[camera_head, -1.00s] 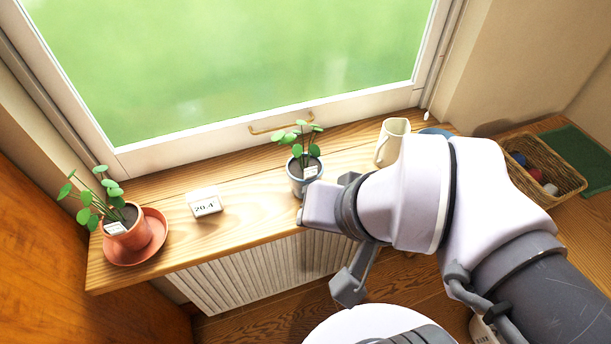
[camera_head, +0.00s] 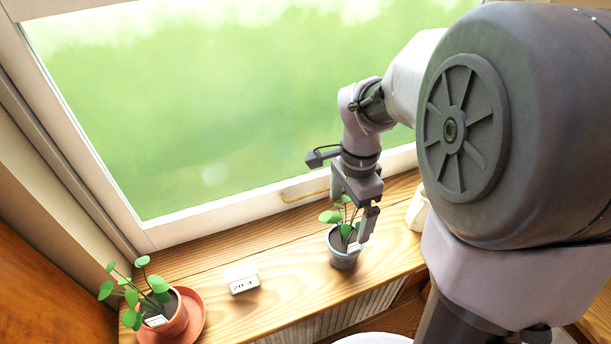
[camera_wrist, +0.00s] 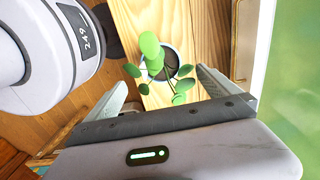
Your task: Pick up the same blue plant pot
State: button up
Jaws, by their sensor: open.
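The blue plant pot (camera_head: 344,261) stands upright on the wooden windowsill, with dark soil, round green leaves and a small white label. My gripper (camera_head: 362,218) is just above it at its right side, pointing down, partly over the leaves. In the wrist view the pot (camera_wrist: 173,57) is seen from above, beyond my two spread fingers (camera_wrist: 160,92), with leaves reaching toward the gap between them. My gripper is open and holds nothing. Whether a finger touches the leaves I cannot tell.
A terracotta pot (camera_head: 176,322) with a similar plant stands on an orange saucer at the left. A small white display (camera_head: 242,278) sits between the pots. A cream jug (camera_head: 417,209) is close on the right, partly hidden by my arm. The window is behind.

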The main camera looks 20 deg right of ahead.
aim_at(345, 238)
jog(key=f+b, duration=0.2)
jog(key=f, duration=0.4)
jog(key=f+b, duration=0.2)
jog(key=f, duration=0.4)
jog(key=shift+d, duration=0.2)
jog(key=shift+r, duration=0.25)
jog(key=shift+c, duration=0.2)
jog(key=shift+w, duration=0.1)
jog(key=c, duration=1.9)
